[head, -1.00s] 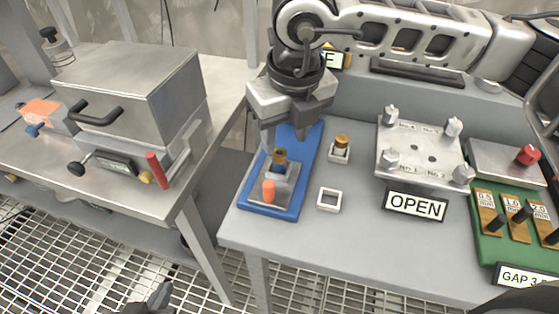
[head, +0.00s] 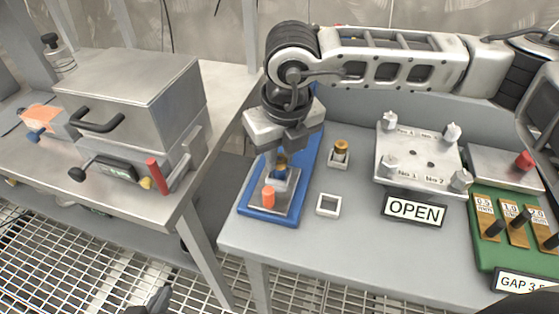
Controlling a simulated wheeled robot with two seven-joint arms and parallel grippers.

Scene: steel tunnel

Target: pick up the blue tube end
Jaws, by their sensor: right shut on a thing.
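The blue tube end (head: 280,174), topped by a brass-coloured part, stands on the metal plate of a blue tray (head: 307,160). My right gripper (head: 281,164) reaches down over the tray from above and is shut on it; the fingers hide part of it. An orange tube end (head: 268,195) stands just in front on the same plate. A dark tip at the bottom edge looks like my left gripper (head: 155,300); too little of it shows to tell its jaws.
Right of the tray stand a brass-topped piece in a white holder (head: 339,154) and an empty white square frame (head: 328,205). Further right are a steel plate with several posts (head: 418,158), an OPEN sign (head: 413,209) and a green gauge board (head: 488,252). A steel box (head: 135,85) stands on the left bench.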

